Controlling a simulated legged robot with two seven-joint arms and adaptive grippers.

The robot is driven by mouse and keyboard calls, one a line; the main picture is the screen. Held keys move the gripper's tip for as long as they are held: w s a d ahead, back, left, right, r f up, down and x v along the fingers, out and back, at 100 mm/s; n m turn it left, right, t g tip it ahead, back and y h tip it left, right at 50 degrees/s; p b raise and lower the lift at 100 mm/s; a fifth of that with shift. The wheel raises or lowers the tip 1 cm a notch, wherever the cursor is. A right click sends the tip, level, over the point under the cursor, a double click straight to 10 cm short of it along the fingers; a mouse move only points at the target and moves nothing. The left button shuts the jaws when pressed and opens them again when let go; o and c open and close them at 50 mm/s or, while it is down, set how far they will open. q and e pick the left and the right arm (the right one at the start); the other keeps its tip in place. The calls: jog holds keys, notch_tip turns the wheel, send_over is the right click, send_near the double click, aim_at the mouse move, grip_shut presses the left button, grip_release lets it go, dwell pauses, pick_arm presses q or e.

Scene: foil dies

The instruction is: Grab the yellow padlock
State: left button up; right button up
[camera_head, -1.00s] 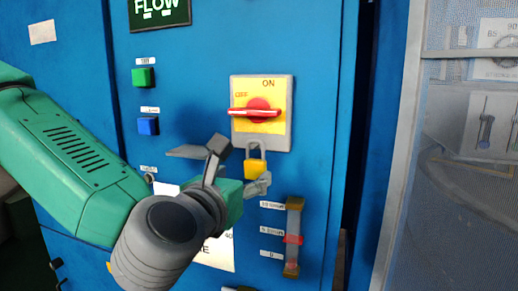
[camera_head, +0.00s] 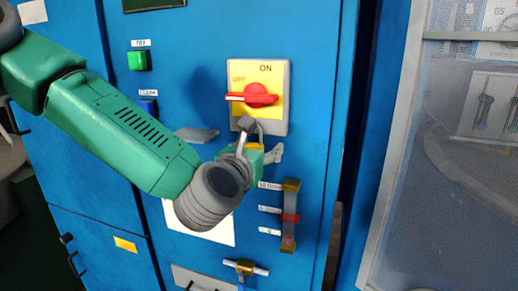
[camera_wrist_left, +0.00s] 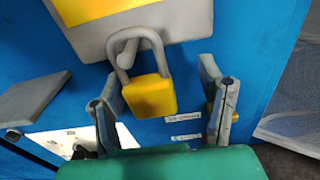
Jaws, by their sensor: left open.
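The yellow padlock (camera_wrist_left: 150,96) hangs by its grey shackle below the red-and-yellow rotary switch (camera_head: 258,97) on the blue cabinet. In the left wrist view it hangs tilted between the two fingers of my left gripper (camera_wrist_left: 160,78), with gaps on both sides, nearer the left finger. In the head view my left gripper (camera_head: 262,138) is in front of the padlock and hides most of it. The gripper is open and not closed on anything. My right gripper is not in view.
A grey ledge (camera_head: 196,135) sticks out left of the gripper. A slider with a red marker (camera_head: 290,217) is below right, and a yellow-topped valve handle (camera_head: 245,268) lower down. Green (camera_head: 138,61) and blue buttons are at left. A mesh panel (camera_head: 450,170) stands at right.

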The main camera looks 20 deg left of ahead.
pick_arm(q)
jog(key=shift+a, duration=0.1)
jog(key=shift+s+a, duration=0.1)
jog(key=shift+a, duration=0.45)
jog(key=c, duration=1.3)
jog(key=shift+a+f, duration=0.1)
jog(key=shift+a, duration=0.15)
jog(key=shift+c, duration=0.2)
